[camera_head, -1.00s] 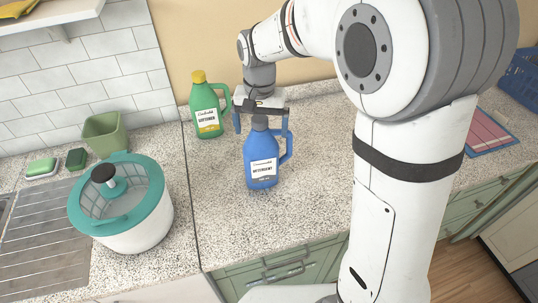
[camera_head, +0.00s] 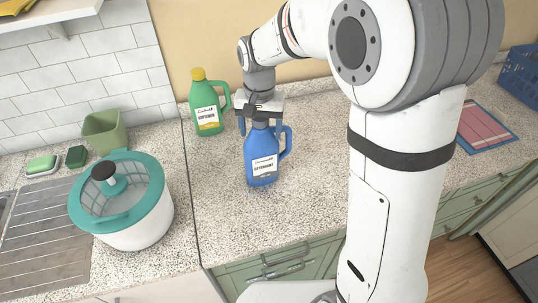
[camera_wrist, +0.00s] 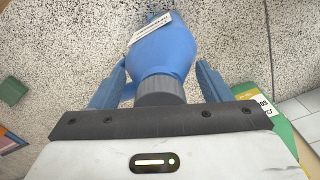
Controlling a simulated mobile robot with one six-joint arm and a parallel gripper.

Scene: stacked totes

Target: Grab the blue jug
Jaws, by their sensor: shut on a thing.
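The blue jug (camera_head: 262,165), labelled detergent, stands on the speckled counter in the head view. Its handle points right. My gripper (camera_head: 262,128) is over its top from behind and is shut on it, around the upper part. In the wrist view the jug's blue body and grey cap (camera_wrist: 160,92) lie between the two blue fingers, with the label at the top edge. The fingertips' exact contact is partly hidden by the jug.
A green jug (camera_head: 207,108) with a yellow cap stands close behind on the left. A white and teal salad spinner (camera_head: 122,205) is at the left. Counter (camera_head: 235,225) in front of the blue jug is clear. A pink board (camera_head: 487,128) lies far right.

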